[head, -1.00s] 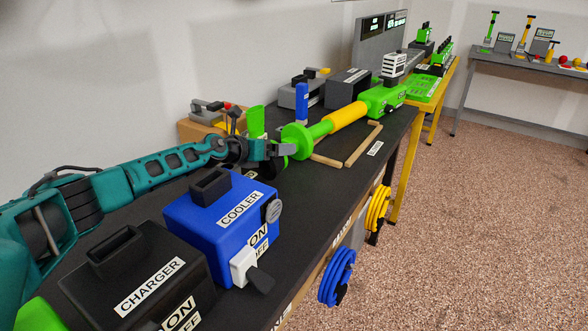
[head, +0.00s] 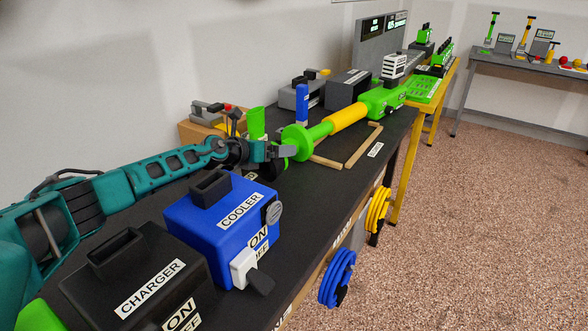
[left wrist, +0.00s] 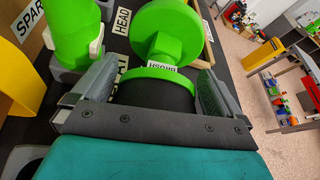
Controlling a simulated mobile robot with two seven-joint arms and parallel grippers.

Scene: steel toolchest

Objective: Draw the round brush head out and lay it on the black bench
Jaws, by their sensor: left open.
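The round brush head (left wrist: 150,95) is a thick black cylinder with a green rim and a white BRUSH label, seen in the left wrist view. It sits at the end of the green tool, against or just below its round green flange (left wrist: 165,42); whether they touch is unclear. My left gripper (left wrist: 153,90) is open, with one finger on each side of the brush head. In the head view my left gripper (head: 275,152) is beside the flange (head: 297,141) and largely hides the brush head. The black bench (head: 333,205) runs beneath. My right gripper is not in view.
A green upright cylinder (head: 257,122) stands close behind the gripper. A blue cooler (head: 222,215) and a black charger (head: 138,275) are on the near bench. The tool's yellow grip (head: 347,117) extends away. A wooden frame (head: 362,147) lies right of it.

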